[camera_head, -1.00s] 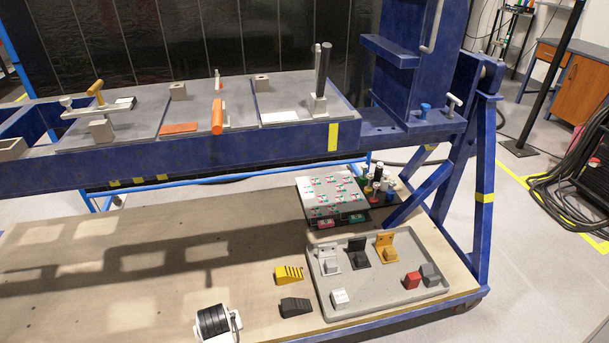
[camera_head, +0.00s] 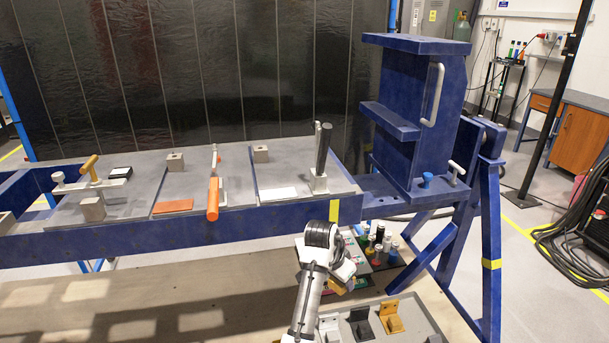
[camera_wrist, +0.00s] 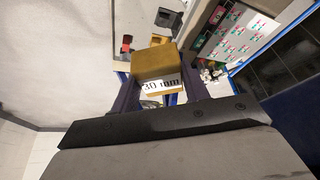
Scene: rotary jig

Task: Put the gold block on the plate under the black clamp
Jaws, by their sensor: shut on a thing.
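In the wrist view, my gripper (camera_wrist: 157,90) is shut on a gold block (camera_wrist: 154,62), with dark fingers on both sides of it. A "30 mm" label shows at the block's near side. In the head view, my gripper is in front of the blue beam, and its fingers are largely hidden by my wrist. A bit of yellow shows beside it. The black clamp (camera_head: 323,146) stands with its handle up at the right end of the bench. The grey plate (camera_head: 335,184) under it carries a white label. The gripper is below and in front of this plate.
A blue upright frame (camera_head: 410,105) rises right of the black clamp. The lower shelf holds a grey tray (camera_head: 421,321) with brackets.

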